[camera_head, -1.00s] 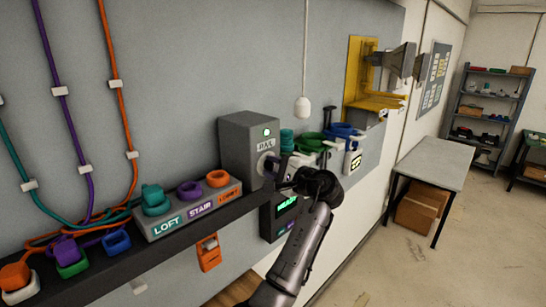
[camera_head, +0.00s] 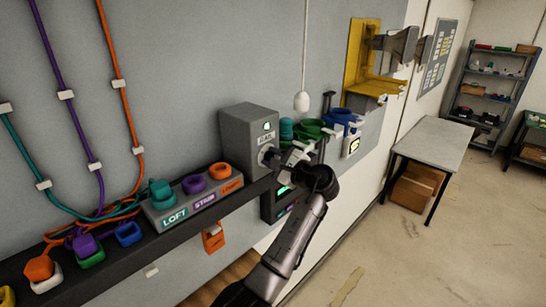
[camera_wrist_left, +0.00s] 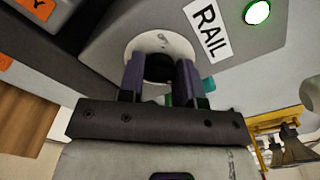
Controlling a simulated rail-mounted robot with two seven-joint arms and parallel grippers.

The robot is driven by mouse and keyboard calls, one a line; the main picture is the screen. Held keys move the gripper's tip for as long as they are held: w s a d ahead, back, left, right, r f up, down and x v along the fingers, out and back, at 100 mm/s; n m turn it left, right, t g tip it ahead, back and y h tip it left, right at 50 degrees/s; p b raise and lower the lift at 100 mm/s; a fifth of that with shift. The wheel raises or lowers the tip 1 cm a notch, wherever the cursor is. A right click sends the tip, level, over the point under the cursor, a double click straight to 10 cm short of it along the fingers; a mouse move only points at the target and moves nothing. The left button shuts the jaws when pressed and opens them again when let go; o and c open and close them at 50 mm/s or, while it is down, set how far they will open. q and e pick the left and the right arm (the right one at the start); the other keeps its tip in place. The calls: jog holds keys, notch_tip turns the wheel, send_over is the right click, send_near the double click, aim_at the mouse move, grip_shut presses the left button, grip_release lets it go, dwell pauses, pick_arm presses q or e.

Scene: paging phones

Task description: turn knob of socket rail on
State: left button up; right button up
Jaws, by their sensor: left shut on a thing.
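The grey socket rail box (camera_head: 248,140) stands on the dark shelf against the wall. Its RAIL label (camera_wrist_left: 210,32) and a lit, green-rimmed round lamp (camera_wrist_left: 257,12) show in the left wrist view; the lamp also shows in the head view (camera_head: 267,126). The dark knob (camera_wrist_left: 159,70) sits in a white round plate (camera_wrist_left: 150,43) on the box's front. My left gripper (camera_head: 271,157) is at this front, its two fingers (camera_wrist_left: 160,80) on either side of the knob and shut on it. The fingers partly hide the knob, so its exact angle is unclear. My right gripper is not in view.
A grey block (camera_head: 195,203) with LOFT, STAIR and orange-labelled sockets is left of the box. Green and blue holders (camera_head: 342,118) stand on its right. Teal, purple and orange cables run down the wall. A table (camera_head: 432,143) stands farther right.

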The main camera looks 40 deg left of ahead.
pick_arm(q)
jog(key=o, duration=0.9)
jog(key=shift+d, duration=0.1)
jog(key=shift+s+d+b, duration=0.2)
jog(key=shift+d+b, duration=0.8)
jog(key=shift+d, duration=1.3)
jog(key=shift+s+d+b, duration=0.15)
jog(key=shift+d+b, duration=0.8)
jog(key=shift+d, duration=1.3)
jog(key=shift+s+d+b, duration=0.2)
jog(key=shift+d+b, duration=0.8)
jog(key=shift+d, duration=1.3)
